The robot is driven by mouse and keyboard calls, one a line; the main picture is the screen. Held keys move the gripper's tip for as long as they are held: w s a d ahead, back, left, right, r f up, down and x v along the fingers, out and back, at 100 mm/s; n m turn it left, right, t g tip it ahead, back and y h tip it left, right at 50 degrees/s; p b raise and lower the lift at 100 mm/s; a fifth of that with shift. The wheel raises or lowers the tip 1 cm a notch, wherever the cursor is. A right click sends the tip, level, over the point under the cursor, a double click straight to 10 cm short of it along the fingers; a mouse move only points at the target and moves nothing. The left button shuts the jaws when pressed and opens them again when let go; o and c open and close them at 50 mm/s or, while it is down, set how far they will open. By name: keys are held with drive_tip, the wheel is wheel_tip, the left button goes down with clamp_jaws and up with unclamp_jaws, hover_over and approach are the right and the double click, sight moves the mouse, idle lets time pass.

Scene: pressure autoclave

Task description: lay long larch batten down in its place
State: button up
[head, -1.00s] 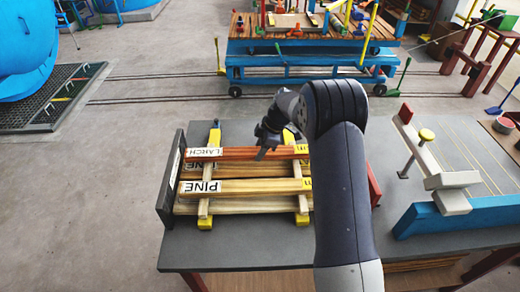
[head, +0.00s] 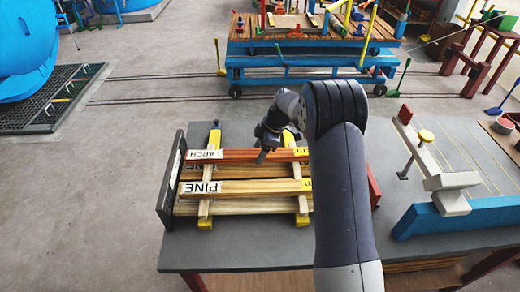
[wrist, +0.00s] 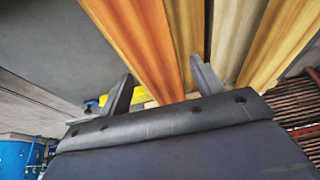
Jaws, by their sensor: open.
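The long larch batten (head: 240,156), reddish brown with a white LARCH label at its left end, lies across two pale crosspieces at the back of the stack. My gripper (head: 266,152) is at the batten's right half, partly hidden by my arm. In the wrist view, my gripper's two fingers (wrist: 162,88) stand apart, with an orange-brown batten (wrist: 150,45) running between them. The fingers look clear of its sides. A batten labelled PINE (head: 245,187) lies parallel in front of it on the same crosspieces.
A dark upright plate (head: 170,180) stands at the stack's left end. Yellow-ended crosspieces (head: 205,210) bear the battens. A blue beam with pale blocks (head: 460,217) is on the right of the grey table (head: 240,255). The table's front strip is clear.

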drive_tip(key=shift+r+p, duration=0.35)
drive_tip(key=shift+r, duration=0.3)
drive_tip(key=b+v, duration=0.2)
drive_tip(key=v, duration=0.9)
drive_tip(key=shift+d, duration=0.25)
drive_tip(key=shift+d+r, duration=0.1)
